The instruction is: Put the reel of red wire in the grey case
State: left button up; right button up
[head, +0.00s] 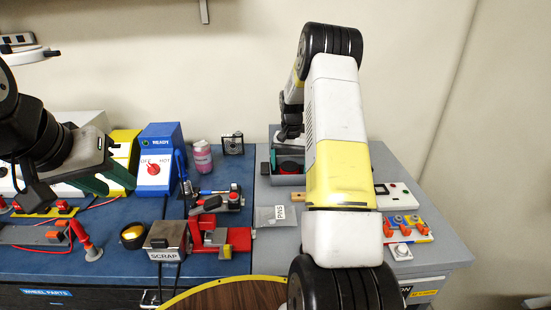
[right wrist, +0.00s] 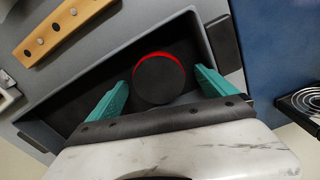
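The reel of red wire (right wrist: 160,78) has a black round face and a red rim. It lies inside the grey case (head: 290,181) at the back of the grey bench; a bit of its red shows in the head view (head: 290,167). My right gripper (right wrist: 164,94) is open at the case, its teal fingers on either side of the reel with gaps between. In the head view my right arm partly hides the case. My left gripper (head: 112,180) is open and empty above the left of the blue bench.
A blue box with a red dial (head: 155,165), a pink bottle (head: 202,158), a scrap bin (head: 166,241) and a red vise (head: 222,238) stand on the blue bench. A wooden strip (right wrist: 65,30) lies beside the case. Orange-knobbed switches (head: 407,229) sit at right.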

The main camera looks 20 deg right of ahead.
aim_at(290, 165)
jog(key=shift+r, duration=0.15)
notch_tip(290, 165, up, 12)
jog(key=s+a+r+n+t, duration=0.1)
jog(key=s+a+r, duration=0.15)
jog(key=r, duration=0.25)
jog(key=s+a+r+t, duration=0.1)
jog(key=s+a+r, duration=0.1)
jog(key=s+r, duration=0.2)
jog(key=s+a+r+n+t, duration=0.1)
jog(key=s+a, duration=0.2)
jog(key=s, duration=0.6)
jog(key=s+a+r+n+t+y, duration=0.1)
jog(key=s+a, duration=0.3)
jog(key=s, duration=0.4)
jog(key=s+a+r+n+t+y, duration=0.1)
jog(key=s+a+r+n+t, duration=0.1)
jog(key=s, duration=0.7)
jog(key=shift+s+a+r+n, duration=0.3)
jog(key=shift+a+r+n, duration=0.45)
jog(key=shift+a, duration=0.5)
